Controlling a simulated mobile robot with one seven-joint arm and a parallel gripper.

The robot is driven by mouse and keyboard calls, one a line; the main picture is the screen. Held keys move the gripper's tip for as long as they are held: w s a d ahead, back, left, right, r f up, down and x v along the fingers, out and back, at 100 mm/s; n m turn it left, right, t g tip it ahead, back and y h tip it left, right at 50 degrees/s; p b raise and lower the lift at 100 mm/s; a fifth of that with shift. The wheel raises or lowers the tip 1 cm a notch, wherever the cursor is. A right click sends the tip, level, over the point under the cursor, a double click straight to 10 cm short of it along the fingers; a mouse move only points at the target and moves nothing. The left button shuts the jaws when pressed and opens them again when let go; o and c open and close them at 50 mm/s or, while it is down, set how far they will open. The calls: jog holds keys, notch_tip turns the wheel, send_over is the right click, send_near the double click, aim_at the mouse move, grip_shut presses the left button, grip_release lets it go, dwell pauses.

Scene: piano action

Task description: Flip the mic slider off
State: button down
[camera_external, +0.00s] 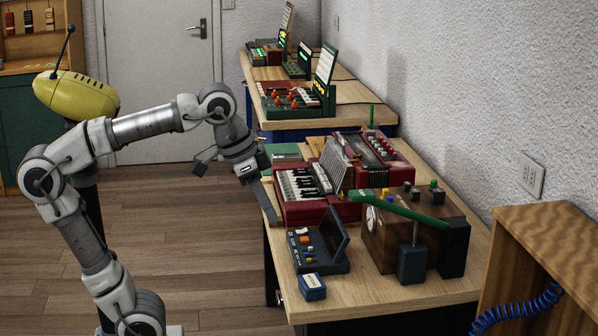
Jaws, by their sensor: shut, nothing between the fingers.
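I cannot make out a mic slider for certain at this size. A dark blue device with a raised lid (318,249) stands near the table's left edge, with small orange, white and blue controls on its face. A red keyboard unit (300,213) with white and black keys stands behind it. A brown wooden box (384,250) with a dial, a green bar and small knobs stands to the right. My gripper (268,208) is by the table's left edge, left of the red keyboard. Its fingers are shut and empty, apart from the blue device.
A small blue box (312,287) sits at the near edge of the table (420,292). A red unit with several knobs (368,158) stands farther back. Another table with green keyboard devices (298,103) stands behind. The floor left of the tables is clear.

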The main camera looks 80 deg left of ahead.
jog(key=w+a+r+g+p, duration=0.3)
jog(key=w+a+r+p, duration=0.2)
jog(key=w+a+p, duration=0.5)
jog(key=w+a+f+g+p, duration=0.2)
jog(key=w+a+g+p, duration=0.1)
jog(key=w+a, duration=0.6)
jog(key=w+a+f+g+p, duration=0.1)
jog(key=a+f+g+p, duration=0.2)
jog(key=a+f+p, duration=0.6)
jog(key=shift+h, duration=0.3)
jog(key=f+b, duration=0.1)
jog(key=f, duration=0.1)
jog(key=a+f+b, duration=0.1)
jog(key=f, duration=0.2)
jog(key=a+f+b, duration=0.1)
jog(key=f, duration=0.2)
jog(key=shift+w+f+b, duration=0.15)
jog(key=shift+w+b, duration=0.05)
jog(key=shift+b, duration=0.15)
jog(key=shift+f, duration=0.35)
